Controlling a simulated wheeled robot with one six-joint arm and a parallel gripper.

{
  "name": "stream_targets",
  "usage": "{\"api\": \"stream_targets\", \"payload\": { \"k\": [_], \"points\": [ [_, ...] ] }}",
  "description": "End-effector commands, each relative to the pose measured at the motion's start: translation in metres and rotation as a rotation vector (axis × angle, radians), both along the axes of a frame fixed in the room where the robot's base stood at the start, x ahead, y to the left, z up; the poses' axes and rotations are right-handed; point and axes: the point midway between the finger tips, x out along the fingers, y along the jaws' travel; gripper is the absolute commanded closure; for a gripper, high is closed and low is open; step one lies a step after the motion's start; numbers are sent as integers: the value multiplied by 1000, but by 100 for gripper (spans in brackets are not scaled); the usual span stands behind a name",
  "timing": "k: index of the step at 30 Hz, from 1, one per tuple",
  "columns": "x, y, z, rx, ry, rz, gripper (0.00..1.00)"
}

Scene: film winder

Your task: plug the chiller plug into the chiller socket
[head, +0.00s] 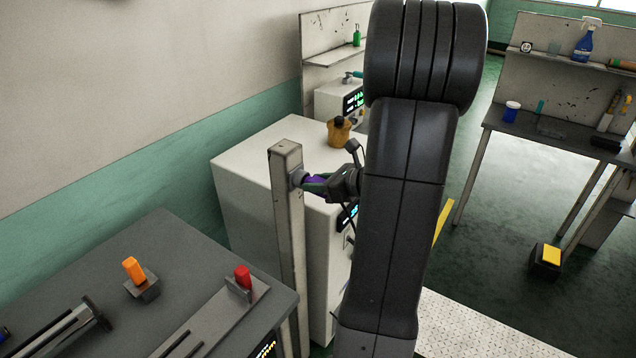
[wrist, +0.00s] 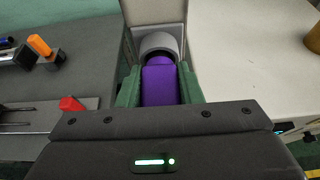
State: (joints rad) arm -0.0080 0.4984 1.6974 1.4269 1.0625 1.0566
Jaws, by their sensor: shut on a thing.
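The purple chiller plug (wrist: 159,86) is between the green fingers of my gripper (wrist: 159,92), which is shut on it.
A white cabinet (head: 250,150) stands behind the post, with a brown jar (head: 339,134) on top. A dark bench (head: 200,243) at the left holds an orange block (head: 134,269) and a red block (head: 243,276). My arm hides part of the cabinet front.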

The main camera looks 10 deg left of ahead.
Motion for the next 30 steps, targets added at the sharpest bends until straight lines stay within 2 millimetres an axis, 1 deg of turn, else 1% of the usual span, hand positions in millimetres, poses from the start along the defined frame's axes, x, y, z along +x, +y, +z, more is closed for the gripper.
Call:
{"api": "stream_targets", "payload": {
  "k": [16, 24, 25, 28, 30],
  "points": [
    [0, 0, 0, 0, 0, 0, 91],
    [2, 6, 0, 0, 0, 1, 91],
    [2, 5, 0, 0, 0, 0, 62],
    [2, 5, 0, 0, 0, 0, 42],
    [2, 5, 0, 0, 0, 0, 42]
  ]
}}
